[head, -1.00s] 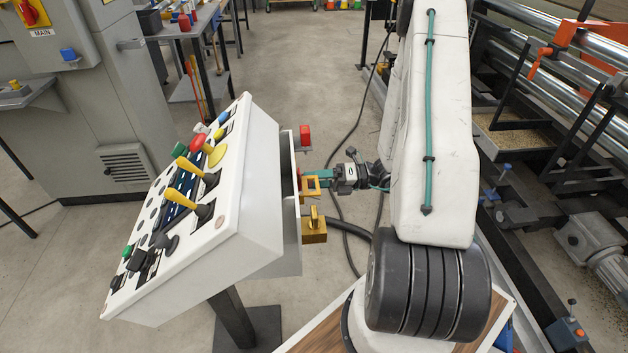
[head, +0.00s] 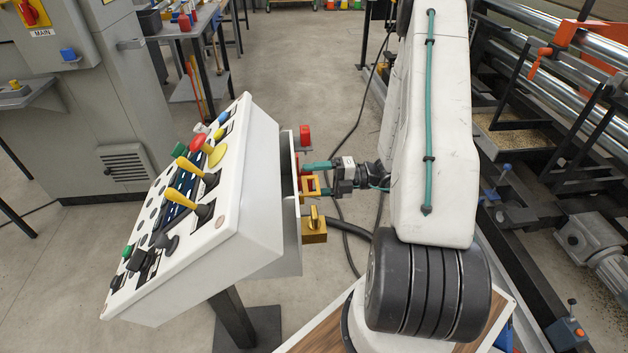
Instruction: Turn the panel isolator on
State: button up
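The white control console (head: 265,205) stands tilted on a dark post, left of my arm. Its right side carries a red part (head: 305,137), an orange-yellow square frame (head: 311,194) and a brass block with an upright tab (head: 314,234). I cannot read which is the panel isolator. My gripper (head: 320,178) points left at this side, near the frame. Nothing shows held between the fingers.
A grey cabinet (head: 95,120) with a red switch on a yellow plate marked MAIN (head: 33,14) stands at the left. The console's sloping face has yellow levers (head: 196,172) and several buttons. Roller machinery (head: 560,110) fills the right. A dark cable (head: 350,229) runs below my gripper.

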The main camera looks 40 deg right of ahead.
dwell(0.3)
jog(key=o, duration=1)
jog(key=shift+d, duration=0.1)
jog(key=v, duration=0.7)
jog(key=shift+s+d, duration=0.25)
